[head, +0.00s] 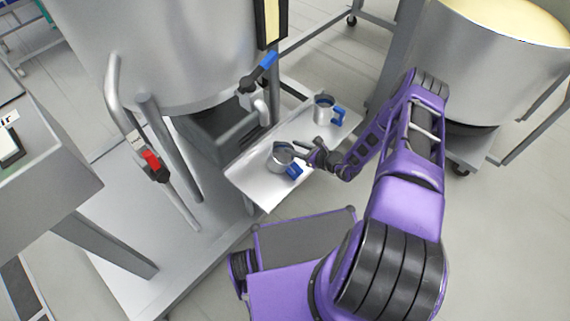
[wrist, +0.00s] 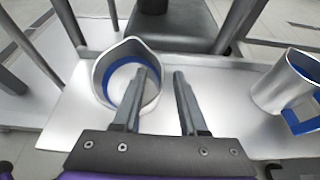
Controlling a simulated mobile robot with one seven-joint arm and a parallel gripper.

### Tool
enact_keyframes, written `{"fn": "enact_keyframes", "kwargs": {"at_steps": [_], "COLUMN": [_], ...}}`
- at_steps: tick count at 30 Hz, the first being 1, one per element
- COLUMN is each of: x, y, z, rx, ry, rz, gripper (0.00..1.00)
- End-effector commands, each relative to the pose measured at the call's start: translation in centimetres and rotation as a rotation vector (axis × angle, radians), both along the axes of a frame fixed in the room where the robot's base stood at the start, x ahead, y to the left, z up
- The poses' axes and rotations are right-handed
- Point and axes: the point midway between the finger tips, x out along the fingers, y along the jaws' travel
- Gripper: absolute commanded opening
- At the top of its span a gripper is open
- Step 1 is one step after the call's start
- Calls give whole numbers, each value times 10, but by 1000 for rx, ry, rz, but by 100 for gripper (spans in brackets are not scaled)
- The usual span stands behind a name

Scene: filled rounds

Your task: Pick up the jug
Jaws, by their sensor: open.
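Two metal jugs with blue handles stand on a shiny metal shelf. The nearer jug (head: 281,156) is just left of my gripper (head: 303,152) in the head view, its handle toward the front right. In the wrist view this jug (wrist: 120,88) opens toward the camera and shows a blue band inside. My gripper (wrist: 161,74) is open; its left finger overlaps the jug's opening and its right finger is to the right of the jug. I cannot tell whether a finger is inside it or touching. The farther jug (head: 323,106) also shows at the wrist view's right (wrist: 275,85).
The shelf (head: 249,178) extends from a big steel tank (head: 170,50). Another vat (head: 480,70) is at the right. Open floor lies in front of the shelf.

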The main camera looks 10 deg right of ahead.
Motion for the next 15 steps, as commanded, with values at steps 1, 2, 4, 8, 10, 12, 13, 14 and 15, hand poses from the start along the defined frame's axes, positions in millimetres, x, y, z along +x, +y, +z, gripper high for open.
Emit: {"fn": "enact_keyframes", "kwargs": {"at_steps": [1, 2, 4, 8, 10, 12, 13, 14, 15], "x": [3, 4, 4, 4, 4, 4, 4, 4, 4], "y": [2, 2, 3, 3, 3, 2, 2, 2, 2], "z": [-2, -2, -2, -2, -2, -2, -2, -2, -2], "rx": [0, 0, 0, 0, 0, 0, 0, 0, 0], "ry": [0, 0, 0, 0, 0, 0, 0, 0, 0], "rz": [0, -1, -1, -1, -1, -1, -1, -1, -1], "gripper": [42, 42, 42, 42, 33, 20, 15, 10, 2]}}
